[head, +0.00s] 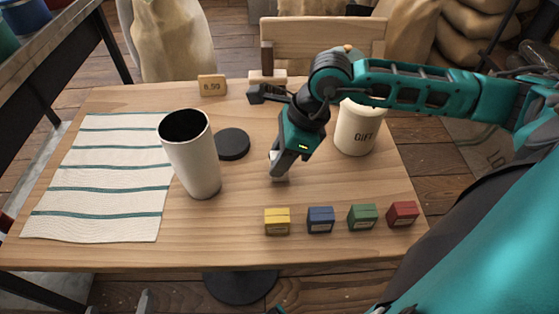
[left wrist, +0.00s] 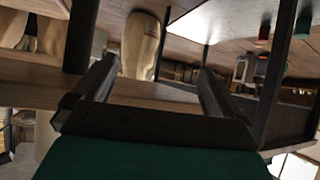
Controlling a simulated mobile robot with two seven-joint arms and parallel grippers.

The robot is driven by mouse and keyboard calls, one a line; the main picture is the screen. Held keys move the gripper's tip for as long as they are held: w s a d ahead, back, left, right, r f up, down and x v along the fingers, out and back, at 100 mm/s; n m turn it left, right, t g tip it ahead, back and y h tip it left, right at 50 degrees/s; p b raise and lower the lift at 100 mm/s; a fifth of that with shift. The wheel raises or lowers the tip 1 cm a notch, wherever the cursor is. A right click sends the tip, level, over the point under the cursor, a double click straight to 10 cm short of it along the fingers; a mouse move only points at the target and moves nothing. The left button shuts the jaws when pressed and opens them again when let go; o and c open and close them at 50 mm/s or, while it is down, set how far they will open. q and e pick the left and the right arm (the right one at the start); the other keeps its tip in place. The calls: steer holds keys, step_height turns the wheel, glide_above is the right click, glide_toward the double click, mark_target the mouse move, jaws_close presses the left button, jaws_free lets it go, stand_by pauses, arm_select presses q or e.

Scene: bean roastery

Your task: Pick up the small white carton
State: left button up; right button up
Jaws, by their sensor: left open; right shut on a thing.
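The small white carton (head: 281,178) is mostly hidden behind my right gripper (head: 280,164) in the head view. Only pale bits of it show around the fingertips, near the middle of the wooden table. My right gripper reaches in from the right, points down and is shut on the carton. I cannot tell whether the carton touches the table. My left gripper (left wrist: 155,85) shows in the left wrist view, with its two fingers wide apart and nothing between them.
A tall white cup (head: 197,160) and black lid (head: 232,144) stand left of the carton. A GIFT canister (head: 357,130) is behind right. Yellow (head: 277,221), blue (head: 320,219), green (head: 362,216) and red (head: 403,214) boxes line the front. A striped cloth (head: 105,177) lies left.

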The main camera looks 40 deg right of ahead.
step_height(320, 180, up, 11)
steer(key=shift+f+p, duration=0.2)
steer(key=shift+p, duration=0.75)
arm_select(q)
steer(key=shift+s+a+r+p, duration=0.4)
steer(key=shift+a+r+p, duration=0.3)
steer(key=shift+a+p, duration=0.05)
arm_select(e)
step_height(320, 180, up, 9)
steer(key=shift+r, duration=0.2)
